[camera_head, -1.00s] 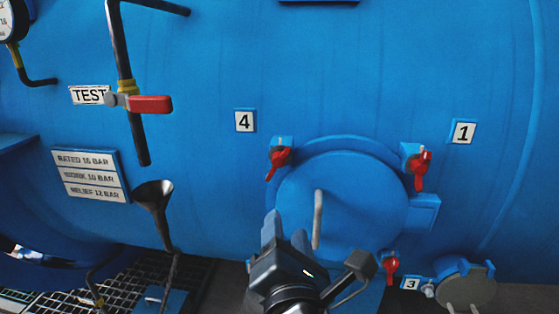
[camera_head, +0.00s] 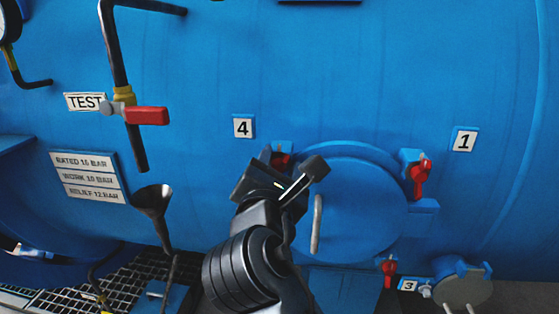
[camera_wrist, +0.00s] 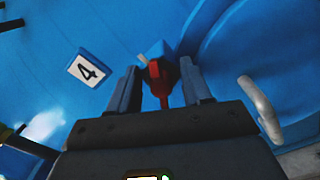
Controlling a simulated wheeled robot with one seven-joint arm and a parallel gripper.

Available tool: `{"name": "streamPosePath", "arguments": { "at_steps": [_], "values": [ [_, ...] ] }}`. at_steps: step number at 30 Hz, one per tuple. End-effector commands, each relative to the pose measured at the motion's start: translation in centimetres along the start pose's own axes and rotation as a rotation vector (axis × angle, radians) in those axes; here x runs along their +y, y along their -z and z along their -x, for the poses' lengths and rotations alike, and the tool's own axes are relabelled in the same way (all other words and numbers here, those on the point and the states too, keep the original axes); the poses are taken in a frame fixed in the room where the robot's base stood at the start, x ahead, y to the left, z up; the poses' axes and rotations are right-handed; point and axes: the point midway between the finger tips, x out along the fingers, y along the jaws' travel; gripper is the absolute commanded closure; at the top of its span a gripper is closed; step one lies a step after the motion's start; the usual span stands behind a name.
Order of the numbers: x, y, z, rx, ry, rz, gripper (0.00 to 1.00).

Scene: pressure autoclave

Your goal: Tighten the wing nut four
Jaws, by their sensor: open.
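Wing nut four is red and sits at the upper left of the round blue hatch (camera_head: 360,200), below the "4" plate (camera_head: 243,126). In the head view my gripper (camera_head: 276,162) covers most of it, and only a bit of red (camera_head: 283,160) shows. In the wrist view the red wing nut (camera_wrist: 160,80) stands between the two dark fingers of my gripper (camera_wrist: 160,88). The fingers are open, with a gap visible on each side of the nut. Whether a finger touches it is not clear.
The hatch handle (camera_head: 317,225) stands right of my gripper. Other red wing nuts are at the hatch's upper right (camera_head: 420,178) and lower right (camera_head: 389,272). A red-handled valve (camera_head: 146,116) and a funnel (camera_head: 153,203) are on the left.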

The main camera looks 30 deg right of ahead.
Motion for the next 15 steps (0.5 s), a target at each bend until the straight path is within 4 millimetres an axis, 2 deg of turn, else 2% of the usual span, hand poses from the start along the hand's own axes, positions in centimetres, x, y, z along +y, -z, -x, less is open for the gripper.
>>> {"name": "streamPosePath", "arguments": {
  "at_steps": [10,15],
  "values": [
    [-0.04,0.02,-0.57,0.0,-0.001,-0.001,0.51],
    [-0.03,0.02,-0.55,0.0,-0.001,-0.001,0.66]
  ]
}}
